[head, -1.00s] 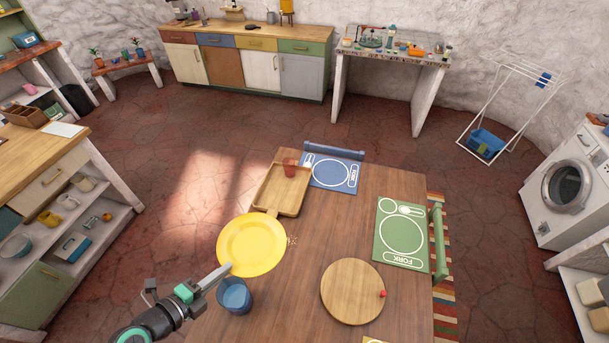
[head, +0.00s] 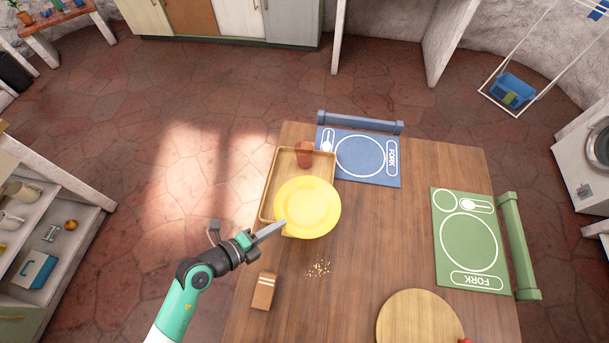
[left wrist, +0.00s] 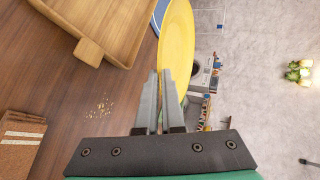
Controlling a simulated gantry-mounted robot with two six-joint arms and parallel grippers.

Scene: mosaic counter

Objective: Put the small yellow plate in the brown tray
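The small yellow plate (head: 308,207) is held by its near-left rim in my left gripper (head: 281,226), whose two fingers close on the rim. In the left wrist view the plate (left wrist: 176,50) is seen nearly edge-on beyond the fingers (left wrist: 165,98). The brown tray (head: 270,187) lies on the table's far left part. In the head view the plate overlaps the tray's near right part and hides it; it appears raised above the tray. The tray's corner and handle (left wrist: 88,52) show in the left wrist view. My right gripper is not in view.
A reddish cup (head: 304,154) stands in the tray's far part. A striped brown box (head: 263,291) and crumbs (head: 318,268) lie on the near side. Blue (head: 360,156) and green (head: 468,240) placemats and a round wooden board (head: 418,318) are to the right. The table middle is clear.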

